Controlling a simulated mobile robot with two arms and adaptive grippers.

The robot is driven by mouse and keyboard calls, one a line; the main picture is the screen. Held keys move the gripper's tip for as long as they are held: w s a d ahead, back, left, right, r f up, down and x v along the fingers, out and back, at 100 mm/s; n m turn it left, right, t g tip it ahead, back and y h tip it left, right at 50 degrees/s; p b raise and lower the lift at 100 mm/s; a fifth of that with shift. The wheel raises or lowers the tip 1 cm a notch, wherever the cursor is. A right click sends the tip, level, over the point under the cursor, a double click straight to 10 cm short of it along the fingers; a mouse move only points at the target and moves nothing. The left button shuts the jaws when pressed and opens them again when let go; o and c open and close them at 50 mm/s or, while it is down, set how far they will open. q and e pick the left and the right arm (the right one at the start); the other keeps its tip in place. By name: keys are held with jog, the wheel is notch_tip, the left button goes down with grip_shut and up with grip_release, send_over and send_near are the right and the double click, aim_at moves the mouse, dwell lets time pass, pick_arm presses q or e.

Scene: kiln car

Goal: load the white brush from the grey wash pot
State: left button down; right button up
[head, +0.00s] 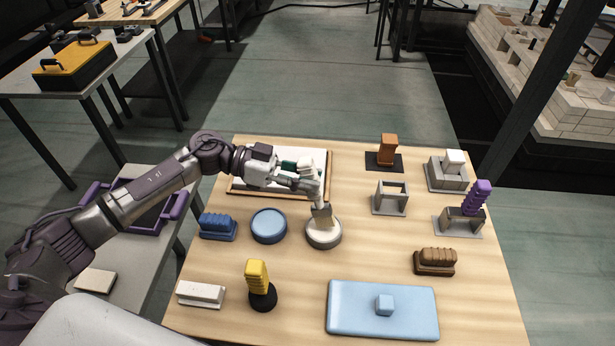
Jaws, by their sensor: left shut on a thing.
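My left gripper (312,184) reaches in from the left over the table and is shut on the white brush (321,208). The brush stands roughly upright, its lower end over the far part of the round grey wash pot (323,238). I cannot tell whether its tip touches inside the pot. The fingers partly hide the brush's upper part. My right gripper is not in view.
Left of the pot are a blue round dish (269,226) and a blue ribbed block (218,227). A framed white board (318,160) lies behind. A yellow-handled tool (259,283) and a light-blue slab (350,318) are in front. Grey stands (391,199) stand right.

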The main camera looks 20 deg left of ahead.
aim_at(307, 161)
pick_arm(q)
jog(key=shift+f, duration=0.25)
dwell(0.6)
jog(key=shift+f, duration=0.25)
dwell(0.4)
jog(key=shift+f, duration=0.1)
dwell(1.0)
jog(key=shift+s+f, duration=0.1)
jog(key=shift+f, duration=0.05)
dwell(0.8)
jog(key=shift+p, duration=0.3)
notch_tip(307, 161, up, 8)
jog(key=p, duration=0.8)
jog(key=shift+f, duration=0.35)
